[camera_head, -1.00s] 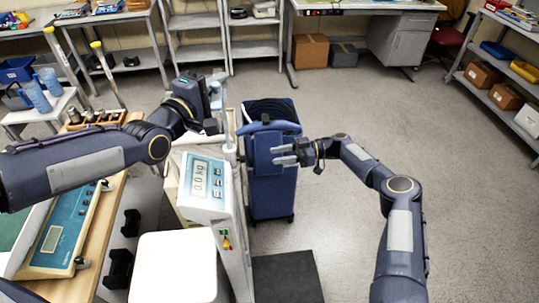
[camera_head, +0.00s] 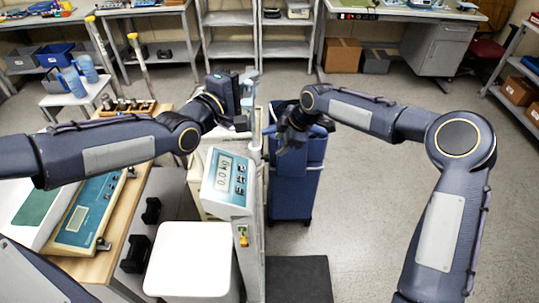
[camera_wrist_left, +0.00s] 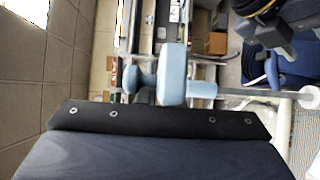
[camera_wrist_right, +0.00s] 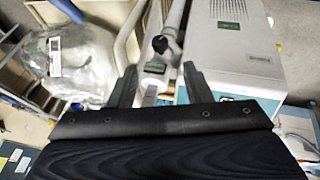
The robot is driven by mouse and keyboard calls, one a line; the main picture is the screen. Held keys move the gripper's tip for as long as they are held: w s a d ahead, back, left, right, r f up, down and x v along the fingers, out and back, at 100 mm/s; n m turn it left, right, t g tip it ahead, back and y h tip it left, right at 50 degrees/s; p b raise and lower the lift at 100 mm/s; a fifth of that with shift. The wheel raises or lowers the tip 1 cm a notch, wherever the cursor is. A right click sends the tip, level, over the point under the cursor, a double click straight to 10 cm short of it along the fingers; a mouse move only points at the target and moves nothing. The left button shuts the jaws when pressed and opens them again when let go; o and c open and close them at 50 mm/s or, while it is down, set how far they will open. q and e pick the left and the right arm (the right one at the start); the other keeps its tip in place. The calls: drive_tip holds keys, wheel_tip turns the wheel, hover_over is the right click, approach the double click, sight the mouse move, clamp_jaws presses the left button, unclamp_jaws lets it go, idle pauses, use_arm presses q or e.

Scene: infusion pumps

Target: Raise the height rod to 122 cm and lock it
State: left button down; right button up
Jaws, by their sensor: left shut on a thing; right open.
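The scale's column (camera_head: 249,215) carries a display (camera_head: 222,171) reading 0.0 kg. The thin height rod (camera_head: 255,118) stands upright behind the display. My left gripper (camera_head: 245,98) is shut at the rod's upper end. In the left wrist view, the rod's light blue head piece (camera_wrist_left: 172,76) lies at the gripper, with a round blue knob beside it; the fingertips are hidden. My right gripper (camera_head: 283,136) is open just right of the rod. In the right wrist view its fingers (camera_wrist_right: 161,88) spread either side of the column, whose black knob (camera_wrist_right: 160,45) lies beyond the fingertips. No rod reading is legible.
A white seat (camera_head: 190,258) is in front. A bench with another scale (camera_head: 85,215) stands left. Open floor (camera_head: 400,120) lies to the right.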

sight(268, 156)
drive_tip(key=x, duration=0.9)
drive_tip(key=shift+w+f, duration=0.1)
drive_tip(key=shift+f, duration=0.05)
drive_tip(key=shift+c, duration=0.5)
clamp_jaws()
drive_tip(key=shift+w+g, duration=0.15)
drive_tip(key=shift+g, duration=0.15)
drive_tip(key=shift+w+d+f+m+g, duration=0.1)
drive_tip(key=shift+w+m+g, duration=0.2)
drive_tip(key=shift+g, duration=0.9)
drive_tip(key=shift+w+m+g, duration=0.3)
drive_tip(key=shift+g, duration=0.9)
drive_tip(key=shift+s, duration=0.1)
